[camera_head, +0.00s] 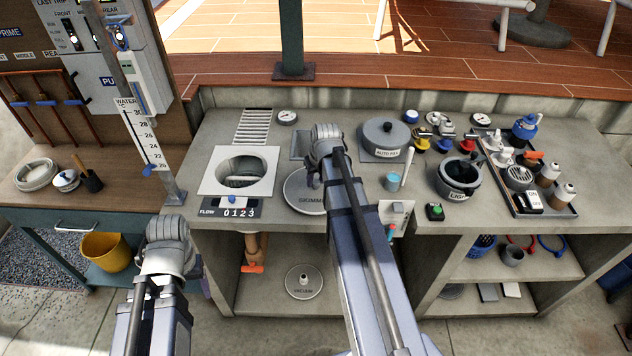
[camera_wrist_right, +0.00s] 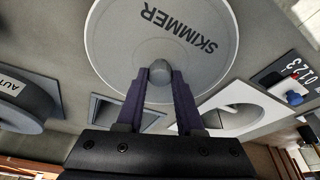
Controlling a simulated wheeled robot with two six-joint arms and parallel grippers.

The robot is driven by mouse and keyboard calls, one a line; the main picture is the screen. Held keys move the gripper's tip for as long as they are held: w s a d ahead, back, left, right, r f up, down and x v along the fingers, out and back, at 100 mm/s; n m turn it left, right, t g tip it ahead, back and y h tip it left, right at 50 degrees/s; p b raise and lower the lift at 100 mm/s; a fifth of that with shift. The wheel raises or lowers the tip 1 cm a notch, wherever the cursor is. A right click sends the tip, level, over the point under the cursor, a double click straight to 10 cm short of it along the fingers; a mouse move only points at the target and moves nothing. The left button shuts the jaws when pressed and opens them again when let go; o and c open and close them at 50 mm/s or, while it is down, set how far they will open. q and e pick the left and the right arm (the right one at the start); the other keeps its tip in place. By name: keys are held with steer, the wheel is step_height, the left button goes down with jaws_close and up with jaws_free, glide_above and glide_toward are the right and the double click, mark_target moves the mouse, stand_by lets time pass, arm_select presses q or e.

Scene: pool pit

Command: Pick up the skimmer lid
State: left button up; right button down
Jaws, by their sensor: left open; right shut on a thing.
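The skimmer lid (camera_head: 301,192) is a grey disc lettered SKIMMER on the counter, partly hidden behind my right arm in the head view. It fills the top of the right wrist view (camera_wrist_right: 163,28). My right gripper (camera_wrist_right: 158,75) is shut on the lid's round knob (camera_wrist_right: 159,70), with one finger on each side. In the head view my right gripper's fingers are hidden by its wrist. I cannot tell whether the lid touches the counter. My left gripper (camera_head: 169,226) is over the floor in front of the counter; its fingers are hidden.
The skimmer opening (camera_head: 241,172) in a white square plate is left of the lid. A flow counter (camera_head: 230,211) sits below it. The round AUTO FILL lid (camera_head: 385,136) and a dark LIGHT pot (camera_head: 459,178) stand to the right. A tray (camera_head: 523,209) with bottles is further right.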

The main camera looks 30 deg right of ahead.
mark_target(315, 182)
arm_select(q)
step_height(315, 182, up, 10)
steer(key=p, duration=0.9)
arm_select(e)
step_height(315, 182, up, 10)
arm_select(q)
steer(key=shift+w+a+f, duration=0.1)
steer(key=shift+f, duration=0.05)
arm_select(e)
steer(key=shift+w+a+f, duration=0.1)
steer(key=shift+f, duration=0.1)
